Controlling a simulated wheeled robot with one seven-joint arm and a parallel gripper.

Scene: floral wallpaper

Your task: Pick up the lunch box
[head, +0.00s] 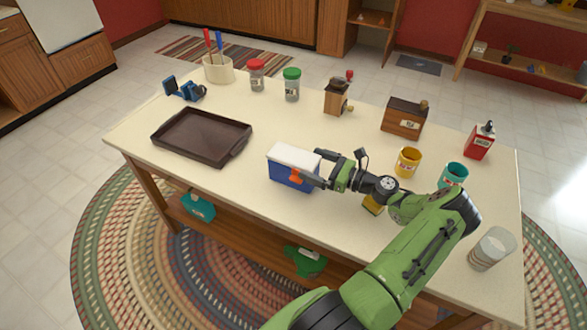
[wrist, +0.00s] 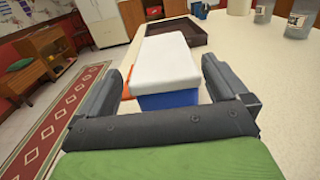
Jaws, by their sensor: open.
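The lunch box is a small blue box with a white lid and an orange part at its right end. It stands upright on the table near the front edge, left of my arm; in the head view the lunch box (head: 289,172) is partly covered by my gripper at its right end. My gripper (head: 315,173) is open and level with the box. In the wrist view the lunch box (wrist: 167,75) lies ahead, between the two spread fingers of my gripper (wrist: 170,78). I cannot tell whether either finger touches it.
A dark brown tray (head: 202,139) lies left of the lunch box. Jars with red (head: 256,75) and green (head: 292,85) lids, a grinder (head: 337,96), a wooden box (head: 404,117), a yellow mug (head: 407,162) and a teal mug (head: 453,175) stand behind and right.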

